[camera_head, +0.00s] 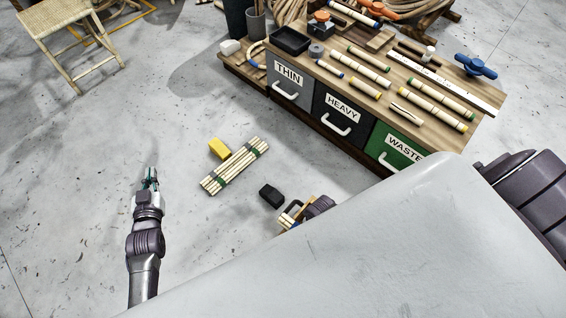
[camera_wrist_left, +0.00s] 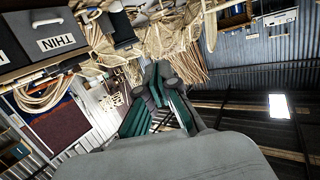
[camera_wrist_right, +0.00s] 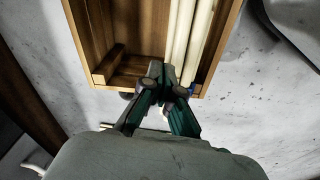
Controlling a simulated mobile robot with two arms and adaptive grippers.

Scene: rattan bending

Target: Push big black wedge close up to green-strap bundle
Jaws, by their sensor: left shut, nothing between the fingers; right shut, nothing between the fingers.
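The black wedge (camera_head: 271,195) lies on the grey floor as a dark block, below and right of the green-strap bundle (camera_head: 234,166). The bundle is several pale sticks with green straps, lying diagonally. A clear floor gap separates wedge and bundle. My left gripper (camera_head: 151,178) is shut and empty, left of the bundle and apart from it; its fingers also show in the left wrist view (camera_wrist_left: 160,85). My right gripper (camera_wrist_right: 158,88) is shut and empty by a wooden box; in the head view my own body hides much of that arm, just right of the wedge.
A yellow block (camera_head: 219,148) is at the bundle's upper left. The wooden box (camera_wrist_right: 98,45) holds pale poles. A workbench (camera_head: 388,75) with labelled drawers stands at upper right. A woven stool (camera_head: 62,30) is at upper left. Floor around my left gripper is clear.

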